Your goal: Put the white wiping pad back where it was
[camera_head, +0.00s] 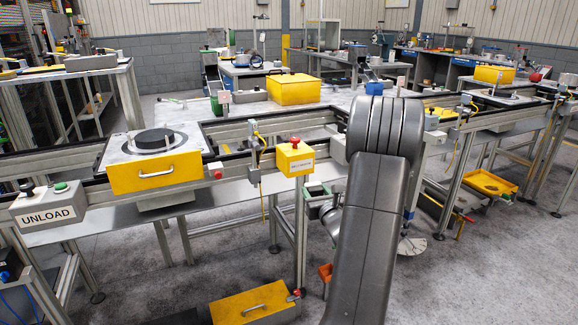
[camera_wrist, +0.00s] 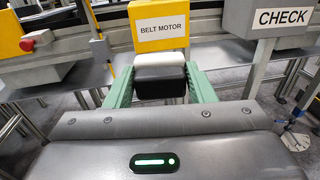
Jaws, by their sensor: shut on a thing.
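In the wrist view, the white wiping pad (camera_wrist: 160,58) sits between the two green fingers of my gripper (camera_wrist: 152,84). A black block-like part lies against the pad on the side nearer the camera. My gripper is shut on the pad, with one finger on each side. Pad and fingers show in front of the yellow BELT MOTOR box (camera_wrist: 160,14); the gap between them cannot be judged. In the head view my arm covers the middle right, and I cannot make out the pad or fingertips there. The place where the pad was cannot be identified.
A CHECK sign box (camera_wrist: 282,18) stands at right and a red button (camera_wrist: 27,44) at left in the wrist view. In the head view, a yellow-fronted pallet (camera_head: 155,172) carries a dark disc. A yellow bin (camera_head: 490,183) and a yellow-lidded box (camera_head: 255,303) are low down.

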